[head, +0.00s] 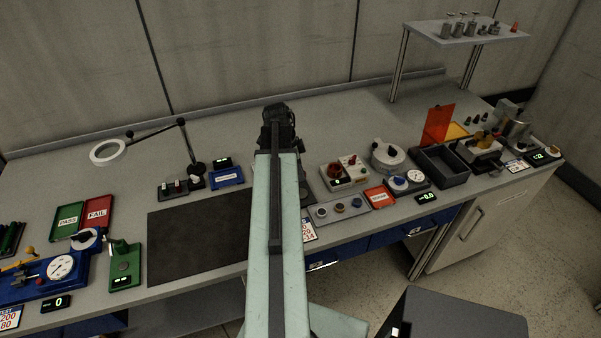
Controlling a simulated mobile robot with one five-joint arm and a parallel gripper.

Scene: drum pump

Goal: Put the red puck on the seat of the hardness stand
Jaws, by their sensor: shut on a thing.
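My gripper (279,118) is at the far end of my pale green arm, above the back middle of the bench. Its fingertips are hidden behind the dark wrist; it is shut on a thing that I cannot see. I cannot make out a clearly red puck anywhere. A grey tray (325,219) right of my arm holds small round pieces, one of them brownish (322,212) and one blue. A green stand (125,278) with a lever and a round seat (123,266) is at the front left; it may be the hardness stand, but I cannot read a label.
A dark mat (195,238) lies left of my arm. Green and red trays (97,212) and a blue gauge fixture (45,277) are at the left. Black bins (440,166) and other devices crowd the right. The back strip is mostly clear.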

